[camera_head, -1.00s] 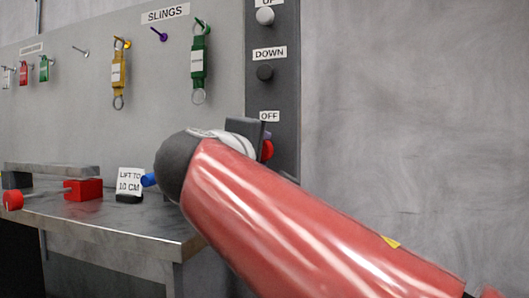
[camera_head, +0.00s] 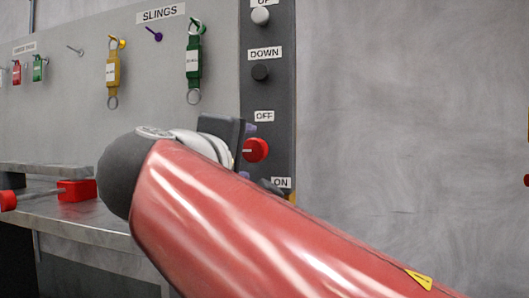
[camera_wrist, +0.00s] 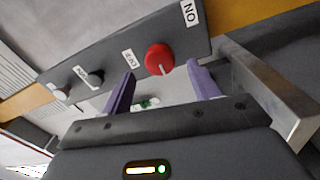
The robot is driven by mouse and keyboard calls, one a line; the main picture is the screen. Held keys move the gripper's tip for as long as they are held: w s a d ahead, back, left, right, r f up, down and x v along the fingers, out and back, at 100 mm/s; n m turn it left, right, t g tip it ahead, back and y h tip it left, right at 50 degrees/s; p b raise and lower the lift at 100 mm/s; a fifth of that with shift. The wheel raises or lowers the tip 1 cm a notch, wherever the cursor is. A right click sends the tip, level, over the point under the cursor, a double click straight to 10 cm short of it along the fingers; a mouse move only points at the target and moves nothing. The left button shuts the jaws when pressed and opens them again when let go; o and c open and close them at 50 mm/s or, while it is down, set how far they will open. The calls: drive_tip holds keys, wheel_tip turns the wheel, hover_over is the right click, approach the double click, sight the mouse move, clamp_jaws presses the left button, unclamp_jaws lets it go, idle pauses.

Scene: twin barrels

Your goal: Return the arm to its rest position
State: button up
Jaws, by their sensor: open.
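My gripper (camera_wrist: 160,98) shows in the wrist view with its two purple fingers spread apart and nothing between them. The red knob (camera_wrist: 159,58) of the control panel (camera_wrist: 120,52) appears beyond the fingers, apart from them. In the head view, my red arm link crosses the lower middle and right. My gripper is mostly hidden there behind the arm; small purple parts show beside the red knob (camera_head: 256,150), between the OFF and ON labels.
The control panel (camera_head: 267,100) has UP and DOWN buttons. A green sling (camera_head: 194,62) and a yellow sling (camera_head: 112,72) hang on the wall board. A metal table (camera_head: 85,218) with a red block (camera_head: 76,190) stands at left.

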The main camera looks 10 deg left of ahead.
drive_tip(key=shift+s+a, duration=0.1)
drive_tip(key=shift+s, duration=0.95)
